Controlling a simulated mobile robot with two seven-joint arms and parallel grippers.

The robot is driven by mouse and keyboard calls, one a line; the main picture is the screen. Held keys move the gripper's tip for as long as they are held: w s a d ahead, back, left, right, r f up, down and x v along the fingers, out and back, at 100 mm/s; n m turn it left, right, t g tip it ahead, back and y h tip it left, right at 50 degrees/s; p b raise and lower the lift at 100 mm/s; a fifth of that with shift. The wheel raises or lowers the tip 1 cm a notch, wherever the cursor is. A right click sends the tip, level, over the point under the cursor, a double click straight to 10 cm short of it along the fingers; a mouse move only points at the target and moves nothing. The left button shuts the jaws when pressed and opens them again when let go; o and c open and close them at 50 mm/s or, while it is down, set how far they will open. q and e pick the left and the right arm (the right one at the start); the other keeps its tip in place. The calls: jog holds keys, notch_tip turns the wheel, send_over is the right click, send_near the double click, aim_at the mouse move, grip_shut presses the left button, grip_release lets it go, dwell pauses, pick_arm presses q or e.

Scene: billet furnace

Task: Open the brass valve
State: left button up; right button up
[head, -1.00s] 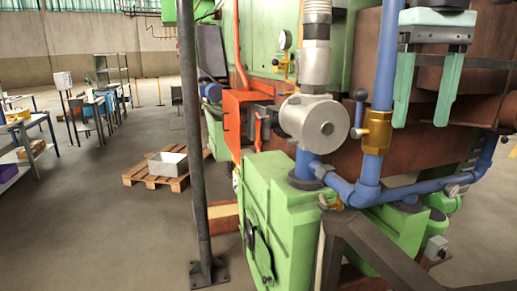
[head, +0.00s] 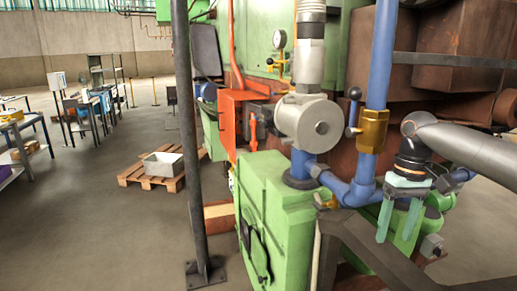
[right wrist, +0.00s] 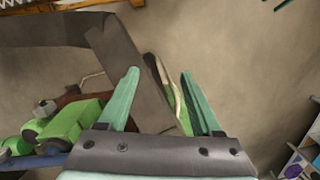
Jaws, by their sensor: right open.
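The brass valve (head: 372,131) sits on a vertical blue pipe in the head view. Its lever (head: 353,112) stands upright at the valve's left side, with a dark round knob on top. My right gripper (head: 398,226) is open and empty, low and to the right of the valve, pointing down and apart from it. In the right wrist view my right gripper (right wrist: 160,74) shows two spread teal fingers with nothing held between them; the valve is not visible there. Small teal tips at that view's top right edge look like my left gripper, too cut off to judge.
A dark metal frame (head: 372,250) runs below my right gripper and crosses the right wrist view. A grey round housing (head: 312,122) stands left of the valve. A dark post (head: 188,150) and a pallet (head: 150,178) are further left.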

jog(key=s+a+f+n+t+y, duration=0.15)
jog(key=a+f, duration=0.35)
jog(key=f, duration=0.6)
jog(key=s+a+f+n, duration=0.25)
jog(key=a+f, duration=0.25)
jog(key=f, duration=0.7)
jog(key=s+a+f+n+t+y, duration=0.1)
jog(key=s+a+f, duration=0.25)
jog(key=f, duration=0.75)
jog(key=s+f+t+y, duration=0.1)
jog(key=s+f+t, duration=0.3)
jog(key=s+f, duration=0.35)
jog(key=s+d+r+t+h, duration=0.2)
jog(key=s+d+t+h, duration=0.1)
jog(key=s+d, duration=0.85)
jog(key=a+m+t+y, duration=0.1)
jog(key=a+m, duration=0.3)
jog(key=a, duration=0.6)
jog(key=shift+w+a, duration=0.35)
jog(key=shift+w, duration=0.1)
jog(key=shift+f, duration=0.1)
